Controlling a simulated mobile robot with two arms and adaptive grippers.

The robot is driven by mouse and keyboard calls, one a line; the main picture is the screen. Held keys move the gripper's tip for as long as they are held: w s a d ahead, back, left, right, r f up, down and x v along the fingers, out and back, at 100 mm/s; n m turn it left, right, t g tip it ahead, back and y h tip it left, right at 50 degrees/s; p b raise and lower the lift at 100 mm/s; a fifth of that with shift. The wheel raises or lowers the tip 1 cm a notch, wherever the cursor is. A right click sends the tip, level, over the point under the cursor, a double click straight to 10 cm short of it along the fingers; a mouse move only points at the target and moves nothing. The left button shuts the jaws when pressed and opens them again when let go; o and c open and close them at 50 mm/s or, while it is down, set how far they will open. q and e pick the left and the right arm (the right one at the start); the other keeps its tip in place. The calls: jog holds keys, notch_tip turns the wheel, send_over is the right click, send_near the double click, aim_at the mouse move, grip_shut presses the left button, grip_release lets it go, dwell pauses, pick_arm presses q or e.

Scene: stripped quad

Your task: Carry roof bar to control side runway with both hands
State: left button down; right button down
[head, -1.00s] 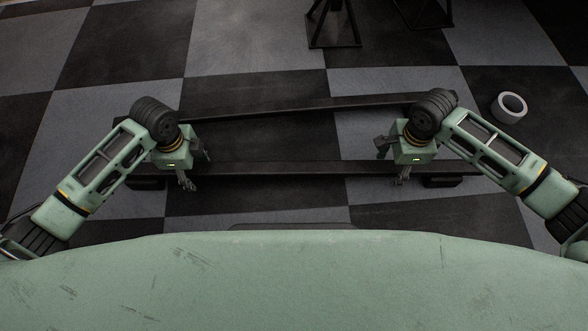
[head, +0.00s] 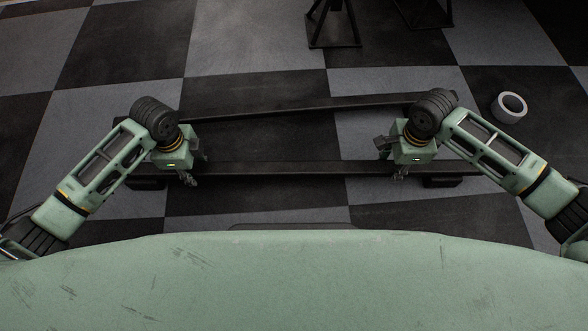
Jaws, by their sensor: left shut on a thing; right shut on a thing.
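The roof bar (head: 290,168) appears to be the long dark bar lying left to right across the checkered floor, just beyond my green body. It has dark foot blocks (head: 445,182) near its ends. My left gripper (head: 194,171) is shut on the bar's left part. My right gripper (head: 396,162) is shut on its right part. The wrists hide the bar where they cross it, and the fingertips are small and dark. The bar looks level and low, but I cannot tell whether it touches the floor. I cannot identify the control side runway.
A second dark bar (head: 290,108) lies slightly slanted beyond the first. Dark stands (head: 333,30) and (head: 425,12) rise at the top. A white tape roll (head: 509,106) lies at the right. The floor at upper left is clear.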

pick_arm(q)
jog(key=shift+r, duration=0.15)
pick_arm(e)
jog(key=shift+r, duration=0.15)
